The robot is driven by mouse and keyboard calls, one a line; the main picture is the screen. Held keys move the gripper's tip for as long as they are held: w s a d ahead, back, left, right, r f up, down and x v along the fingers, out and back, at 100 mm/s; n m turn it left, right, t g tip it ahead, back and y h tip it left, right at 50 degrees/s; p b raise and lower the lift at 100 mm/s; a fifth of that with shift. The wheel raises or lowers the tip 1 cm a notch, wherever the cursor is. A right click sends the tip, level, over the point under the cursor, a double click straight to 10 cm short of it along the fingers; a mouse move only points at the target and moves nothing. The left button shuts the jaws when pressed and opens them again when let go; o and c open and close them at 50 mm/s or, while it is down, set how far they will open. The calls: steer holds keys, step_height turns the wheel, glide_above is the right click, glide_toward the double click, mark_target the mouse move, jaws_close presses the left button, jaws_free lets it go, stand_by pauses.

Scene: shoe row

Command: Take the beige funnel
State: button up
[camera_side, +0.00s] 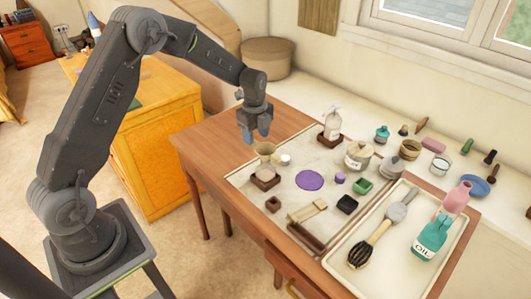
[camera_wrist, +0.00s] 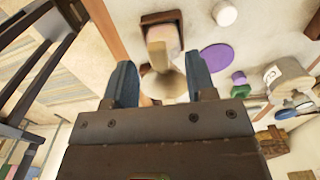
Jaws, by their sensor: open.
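The beige funnel (camera_side: 265,150) stands near the left edge of the pale work mat in the side view, wide mouth up. In the wrist view the funnel (camera_wrist: 170,82) shows between my two blue fingertips, partly hidden by the gripper body. My gripper (camera_side: 257,137) hangs just above and slightly left of the funnel in the side view, fingers pointing down. The gripper (camera_wrist: 158,72) is open and holds nothing. I cannot tell exactly how much height separates the fingertips from the funnel.
A purple disc (camera_side: 309,180) lies further right. A tray (camera_side: 340,265) with a brush and oil bottle stands at front right.

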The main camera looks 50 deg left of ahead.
mark_target(255, 141)
steer(key=shift+s+a+f, duration=0.1)
steer(key=shift+f, duration=2.6)
steer(key=shift+c, duration=0.4)
jaws_close()
